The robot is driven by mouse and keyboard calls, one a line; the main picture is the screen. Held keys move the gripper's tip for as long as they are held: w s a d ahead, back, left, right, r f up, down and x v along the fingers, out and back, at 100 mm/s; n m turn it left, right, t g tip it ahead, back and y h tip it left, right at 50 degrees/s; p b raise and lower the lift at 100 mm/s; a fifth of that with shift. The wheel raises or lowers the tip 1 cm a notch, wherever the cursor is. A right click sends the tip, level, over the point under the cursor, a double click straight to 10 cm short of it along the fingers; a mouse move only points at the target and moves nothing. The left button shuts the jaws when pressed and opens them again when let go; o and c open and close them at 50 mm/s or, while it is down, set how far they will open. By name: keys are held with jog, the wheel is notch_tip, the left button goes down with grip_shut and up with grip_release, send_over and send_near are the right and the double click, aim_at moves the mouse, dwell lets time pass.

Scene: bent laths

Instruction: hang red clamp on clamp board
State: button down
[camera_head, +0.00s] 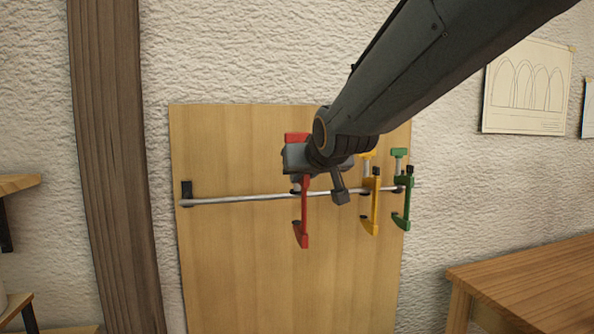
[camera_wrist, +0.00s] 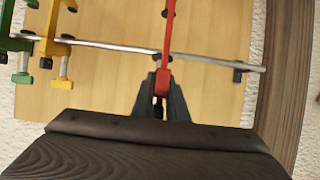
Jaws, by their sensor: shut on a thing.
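The red clamp (camera_head: 304,212) is upright in front of the wooden clamp board (camera_head: 230,270), at the metal rail (camera_head: 240,198). My gripper (camera_head: 300,178) is shut on the red clamp. In the wrist view the red clamp (camera_wrist: 167,45) runs up from between the fingers of my gripper (camera_wrist: 161,88) and crosses the rail (camera_wrist: 210,60). I cannot tell whether the clamp rests on the rail, because my gripper and wrist hide part of it.
A yellow clamp (camera_head: 375,205) and a green clamp (camera_head: 403,205) hang on the rail to the right. The rail left of the red clamp is bare. A wooden post (camera_head: 115,160) stands at left, a wooden table (camera_head: 530,285) at lower right.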

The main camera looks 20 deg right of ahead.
jog(key=shift+s+r, duration=0.25)
jog(key=shift+r, duration=0.35)
jog(key=shift+w, duration=1.15)
jog(key=shift+w+p, duration=0.4)
jog(key=shift+w, duration=5.45)
notch_tip(320, 180, down, 6)
jog(key=b, duration=0.6)
